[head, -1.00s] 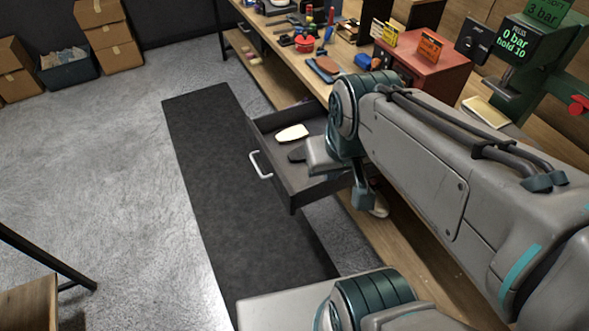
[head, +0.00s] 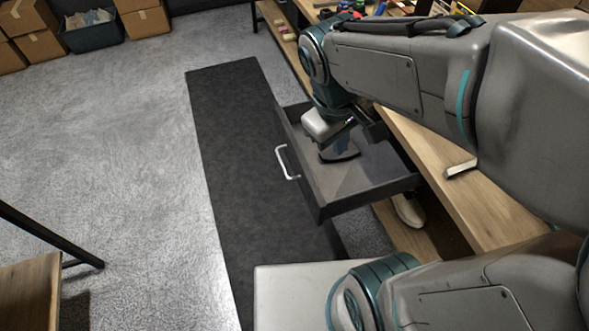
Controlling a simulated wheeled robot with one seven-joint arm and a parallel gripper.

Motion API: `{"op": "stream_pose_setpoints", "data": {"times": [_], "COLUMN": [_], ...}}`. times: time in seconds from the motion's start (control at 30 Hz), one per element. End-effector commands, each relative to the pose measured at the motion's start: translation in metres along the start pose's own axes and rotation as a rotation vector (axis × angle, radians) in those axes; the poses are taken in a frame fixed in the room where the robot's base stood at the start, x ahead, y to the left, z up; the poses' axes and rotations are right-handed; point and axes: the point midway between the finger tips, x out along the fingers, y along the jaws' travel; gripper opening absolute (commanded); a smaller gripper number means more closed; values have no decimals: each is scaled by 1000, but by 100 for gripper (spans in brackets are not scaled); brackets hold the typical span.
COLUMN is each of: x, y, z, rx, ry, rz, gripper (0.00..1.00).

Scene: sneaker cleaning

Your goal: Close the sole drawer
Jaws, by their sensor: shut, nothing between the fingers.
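The sole drawer (head: 303,181) is dark grey and stands pulled out from under the wooden bench, with a pale bar handle (head: 287,162) on its front. A dark, sole-shaped piece (head: 345,156) lies on the drawer floor, partly covered by my wrist. My gripper (head: 372,129) is a small dark shape beside the pale wrist housing, over the far part of the open drawer. It appears shut and empty. The arm hides part of the drawer's inside, and I cannot tell whether the gripper touches it.
A black mat (head: 235,150) lies along the drawer's front side, with grey floor (head: 110,160) clear to its left. The wooden bench (head: 440,165) runs to the right. A pale shoe (head: 408,210) sits below it. Cardboard boxes (head: 140,20) stand at the back left.

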Motion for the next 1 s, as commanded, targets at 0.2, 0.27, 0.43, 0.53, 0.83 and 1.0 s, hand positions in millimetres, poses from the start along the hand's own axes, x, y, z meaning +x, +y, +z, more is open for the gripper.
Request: {"op": "stream_pose_setpoints", "data": {"times": [0.2,0.27,0.43,0.53,0.83,1.0], "x": [87,106,155,176,199,217], "y": [-50,-66,-114,-138,-166,-155], "z": [-54,-69,-106,-121,-137,-133], "rx": [-497,-628,-955,-1097,-1263,-1263], "ry": [-208,-262,-397,-458,-534,-536], "rz": [107,140,238,287,352,351], "gripper": [0,0,0,0,0,0]}}
